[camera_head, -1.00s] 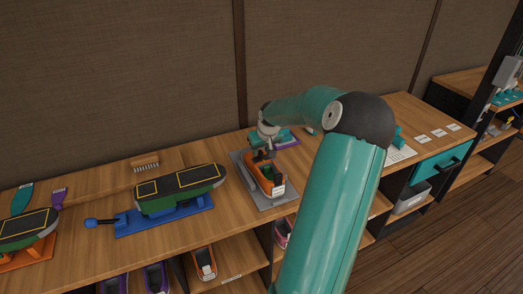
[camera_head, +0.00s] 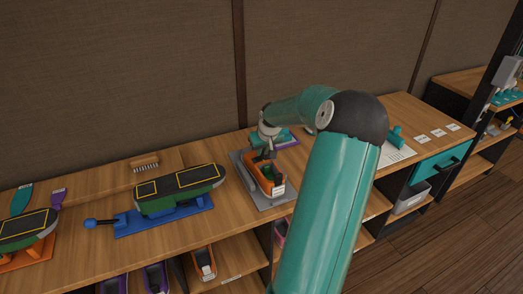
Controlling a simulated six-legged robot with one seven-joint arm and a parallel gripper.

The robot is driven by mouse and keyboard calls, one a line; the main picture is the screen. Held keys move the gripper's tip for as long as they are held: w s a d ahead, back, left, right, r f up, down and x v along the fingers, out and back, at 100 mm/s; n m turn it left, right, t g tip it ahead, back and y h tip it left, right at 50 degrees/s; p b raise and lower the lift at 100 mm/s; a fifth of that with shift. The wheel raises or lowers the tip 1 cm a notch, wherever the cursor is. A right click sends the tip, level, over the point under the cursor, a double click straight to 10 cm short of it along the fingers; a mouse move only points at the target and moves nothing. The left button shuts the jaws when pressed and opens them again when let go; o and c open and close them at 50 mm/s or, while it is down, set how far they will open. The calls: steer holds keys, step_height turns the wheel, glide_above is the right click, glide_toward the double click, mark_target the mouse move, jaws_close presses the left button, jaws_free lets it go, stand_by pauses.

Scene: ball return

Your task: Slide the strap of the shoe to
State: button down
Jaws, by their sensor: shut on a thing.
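The orange shoe (camera_head: 277,187) with a dark green inside sits on a grey plate (camera_head: 249,161) on the wooden counter. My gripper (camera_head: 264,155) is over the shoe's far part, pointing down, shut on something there. The held part is small and dark, and I cannot make out whether it is the strap.
A green and black form on a blue base (camera_head: 165,221) stands left of the shoe, with a brush (camera_head: 145,165) behind it. A teal and purple item (camera_head: 284,138) lies just behind the shoe. Shelves below hold more shoes (camera_head: 204,263). A teal drawer (camera_head: 441,163) is at the right.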

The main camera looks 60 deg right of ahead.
steer(key=c, duration=1.4)
jaws_free()
steer(key=shift+c, duration=0.2)
steer(key=v, duration=1.3)
steer(key=shift+r, duration=0.45)
